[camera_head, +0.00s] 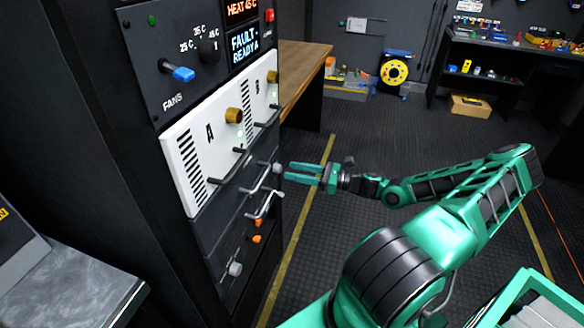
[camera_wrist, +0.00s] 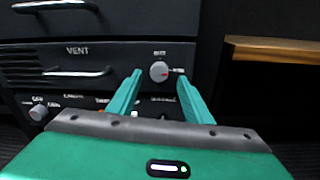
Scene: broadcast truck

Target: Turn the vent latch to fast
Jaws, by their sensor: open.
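The vent latch is a round grey knob (camera_wrist: 159,72) on the right of the dark panel marked VENT. In the head view the knob (camera_head: 277,168) is at the right edge of the rack, just left of my fingertips. My gripper (camera_head: 289,172) is open, its two green fingers pointing at the rack. In the wrist view the fingers appear on either side of the knob with gaps; contact does not show.
Bar handles (camera_wrist: 78,73) stick out left of the knob. A lower grey knob (camera_wrist: 38,112) and orange knobs (camera_head: 257,239) are below. A wooden bench (camera_head: 303,62) stands beyond the rack. The floor right of the rack is open around my arm.

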